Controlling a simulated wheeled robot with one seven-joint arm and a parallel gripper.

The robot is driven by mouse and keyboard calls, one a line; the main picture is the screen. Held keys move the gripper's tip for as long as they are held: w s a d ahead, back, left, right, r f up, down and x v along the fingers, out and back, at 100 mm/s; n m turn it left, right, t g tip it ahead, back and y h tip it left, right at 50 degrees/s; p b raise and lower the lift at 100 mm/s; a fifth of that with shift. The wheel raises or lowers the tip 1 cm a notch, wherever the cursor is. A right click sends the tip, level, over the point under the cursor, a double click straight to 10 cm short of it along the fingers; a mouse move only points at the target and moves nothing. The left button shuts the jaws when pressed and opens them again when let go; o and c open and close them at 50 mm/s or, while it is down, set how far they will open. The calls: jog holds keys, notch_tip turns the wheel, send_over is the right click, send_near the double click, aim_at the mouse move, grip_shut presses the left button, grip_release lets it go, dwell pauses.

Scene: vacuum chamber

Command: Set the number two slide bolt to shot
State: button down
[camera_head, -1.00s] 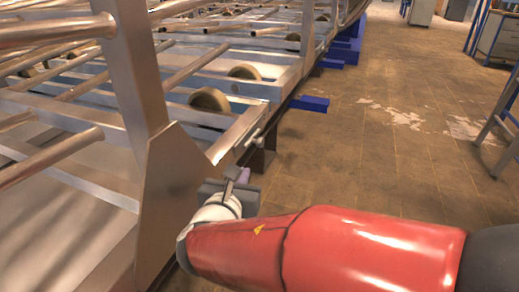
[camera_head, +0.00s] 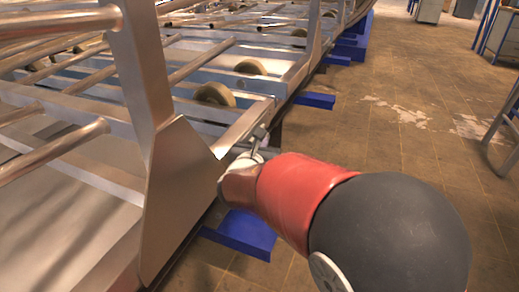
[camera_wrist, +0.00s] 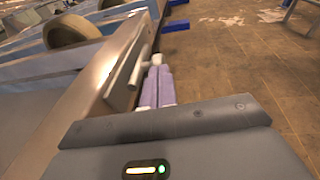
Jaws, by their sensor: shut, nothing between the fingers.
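A metal slide bolt (camera_wrist: 126,78) is mounted on the outer side of the frame rail in the wrist view. Its short rod and handle end stick out near my fingertips. In the head view the bolt (camera_head: 260,132) shows small at the rail's end, just beyond my wrist. No number is legible on it. My gripper (camera_wrist: 157,74) has pale purple fingers, shut together and empty, pointing along the rail right beside the bolt's handle. I cannot tell whether they touch it. In the head view my arm mostly hides the gripper.
A metal rack with rods and rollers (camera_head: 214,94) fills the left. A slanted upright post with a broad foot plate (camera_head: 183,180) stands left of my wrist. Blue supports (camera_head: 243,232) jut out low beneath the rail. Tiled floor (camera_head: 400,140) to the right is open.

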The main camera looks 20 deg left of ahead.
jog(key=shift+w, duration=0.2)
jog(key=w, duration=0.2)
jog(key=w+b, duration=0.1)
jog(key=w, duration=0.1)
jog(key=shift+w+d+r, duration=0.1)
jog(key=shift+d+r, duration=0.05)
jog(key=shift+d, duration=0.05)
